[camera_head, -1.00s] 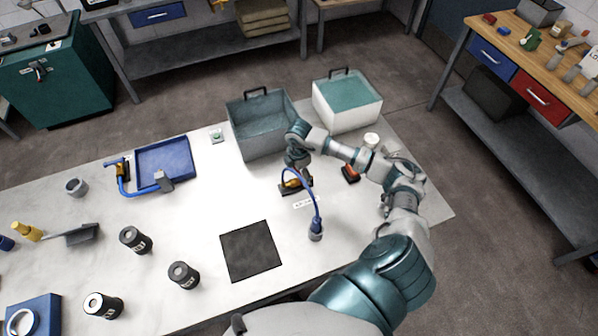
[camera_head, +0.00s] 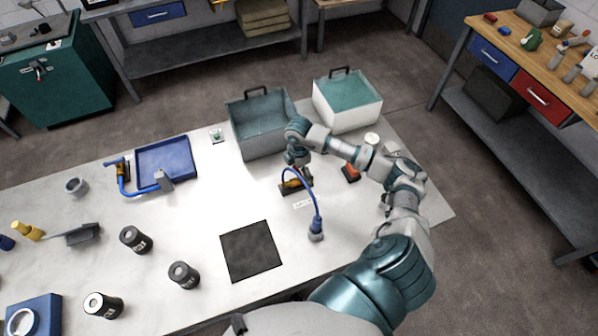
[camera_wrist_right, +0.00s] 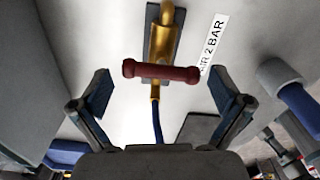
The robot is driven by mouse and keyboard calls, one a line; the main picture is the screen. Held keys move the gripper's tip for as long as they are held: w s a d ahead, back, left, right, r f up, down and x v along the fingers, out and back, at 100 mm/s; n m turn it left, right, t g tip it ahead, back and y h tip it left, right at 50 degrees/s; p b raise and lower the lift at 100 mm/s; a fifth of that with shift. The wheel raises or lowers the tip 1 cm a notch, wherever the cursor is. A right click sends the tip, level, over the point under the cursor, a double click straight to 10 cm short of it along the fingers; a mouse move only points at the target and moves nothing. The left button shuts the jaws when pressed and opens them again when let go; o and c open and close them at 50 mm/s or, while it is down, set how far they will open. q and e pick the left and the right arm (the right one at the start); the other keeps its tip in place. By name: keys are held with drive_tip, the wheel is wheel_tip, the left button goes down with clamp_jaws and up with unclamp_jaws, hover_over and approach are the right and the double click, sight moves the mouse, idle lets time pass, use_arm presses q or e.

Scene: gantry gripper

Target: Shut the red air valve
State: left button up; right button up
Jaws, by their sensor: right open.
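The red air valve handle (camera_wrist_right: 160,73) is a short dark-red bar in the right wrist view. It lies crosswise over the brass valve body (camera_wrist_right: 155,92), which sits on a dark base plate. A blue hose (camera_wrist_right: 157,122) leaves the brass fitting. In the head view the valve (camera_head: 296,184) is on the table, partly hidden by my right gripper (camera_head: 293,168). In the right wrist view my right gripper (camera_wrist_right: 160,78) is open, with one finger on each side of the handle and a gap at both ends. My left gripper is not in view.
A label reading "AIR 2 BAR" (camera_wrist_right: 213,45) lies beside the valve. The blue hose (camera_head: 318,200) arcs to a grey-blue end piece (camera_head: 316,232). A grey bin (camera_head: 262,140) stands close behind; a red-and-black object (camera_head: 351,172) is to the right. A dark mat (camera_head: 252,252) lies in front.

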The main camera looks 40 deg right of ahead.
sight(299, 172)
wheel_tip(299, 172, up, 11)
idle(0.3)
drive_tip(key=shift+w, duration=0.1)
idle(0.4)
